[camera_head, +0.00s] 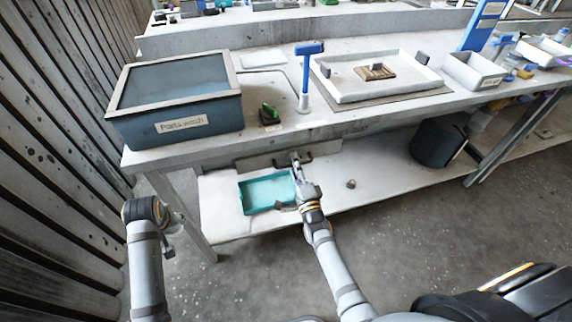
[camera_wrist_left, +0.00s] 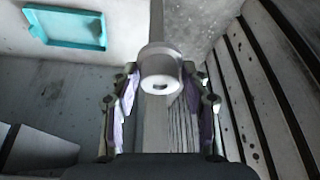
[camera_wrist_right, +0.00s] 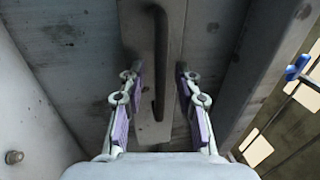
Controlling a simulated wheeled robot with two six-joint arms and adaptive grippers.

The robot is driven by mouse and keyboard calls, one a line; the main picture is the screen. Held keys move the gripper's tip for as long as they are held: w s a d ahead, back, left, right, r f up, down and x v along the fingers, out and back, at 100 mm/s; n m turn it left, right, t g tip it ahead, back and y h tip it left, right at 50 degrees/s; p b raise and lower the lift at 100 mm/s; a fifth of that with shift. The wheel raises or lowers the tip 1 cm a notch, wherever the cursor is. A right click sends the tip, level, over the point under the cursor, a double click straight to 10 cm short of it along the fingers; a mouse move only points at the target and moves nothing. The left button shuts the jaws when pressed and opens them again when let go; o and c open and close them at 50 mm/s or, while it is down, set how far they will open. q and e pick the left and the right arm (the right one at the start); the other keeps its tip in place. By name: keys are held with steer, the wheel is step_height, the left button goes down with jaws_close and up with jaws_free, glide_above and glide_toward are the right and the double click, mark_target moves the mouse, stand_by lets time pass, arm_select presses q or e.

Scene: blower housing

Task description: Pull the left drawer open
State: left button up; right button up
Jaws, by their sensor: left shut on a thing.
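The left drawer (camera_head: 262,160) is a grey front under the bench top, and it looks closed. Its dark bar handle (camera_wrist_right: 159,60) stands upright in the right wrist view, on a pale plate. My right gripper (camera_head: 297,168) is at the handle. In the right wrist view its fingers (camera_wrist_right: 160,95) are open, one on each side of the handle and apart from it. My left gripper (camera_head: 168,230) is low at the left, away from the drawer. In the left wrist view its fingers (camera_wrist_left: 165,105) are shut on a grey capped cylinder (camera_wrist_left: 160,68).
A teal tray (camera_head: 243,201) lies on the lower shelf (camera_head: 225,222), just left of my right gripper. A bench leg (camera_head: 183,212) stands by my left gripper. The parts wash bin (camera_head: 183,139) is above on the bench. A dark bucket (camera_head: 428,150) stands at the right.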

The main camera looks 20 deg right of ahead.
steer(key=shift+c, duration=0.4)
jaws_close()
arm_select(q)
steer(key=shift+r, duration=0.1)
arm_select(e)
steer(key=shift+s, duration=0.1)
